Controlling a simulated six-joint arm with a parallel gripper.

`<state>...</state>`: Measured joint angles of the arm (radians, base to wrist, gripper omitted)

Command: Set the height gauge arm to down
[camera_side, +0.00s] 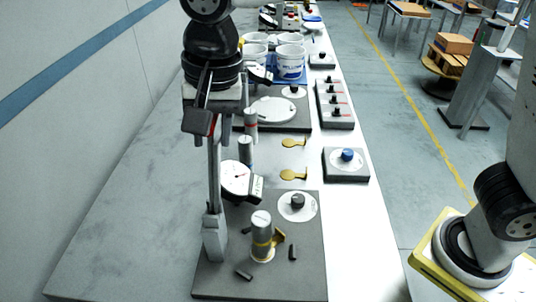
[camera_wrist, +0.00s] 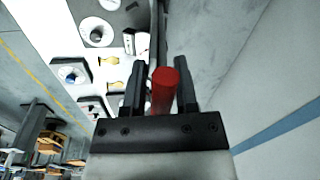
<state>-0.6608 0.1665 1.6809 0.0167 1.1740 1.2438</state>
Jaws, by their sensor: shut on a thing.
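The height gauge arm is a grey bar (camera_side: 214,170) that stands nearly upright from a pale block (camera_side: 214,238) on the left of the near dark base plate (camera_side: 305,270). A red grip (camera_side: 198,124) is at its top end. My gripper (camera_side: 204,104) comes down from above and is at that grip. In the wrist view my gripper (camera_wrist: 160,82) has a dark finger on each side of the red grip (camera_wrist: 165,92) and is shut on it. The fingers partly hide the grip in the side view.
On the base plate beside the bar are a grey cylinder with a yellow band (camera_side: 262,232), a dark knob on a white disc (camera_side: 297,201) and small dark pegs. A round dial (camera_side: 236,178) stands close right of the bar. The table's left side (camera_side: 120,220) is clear.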

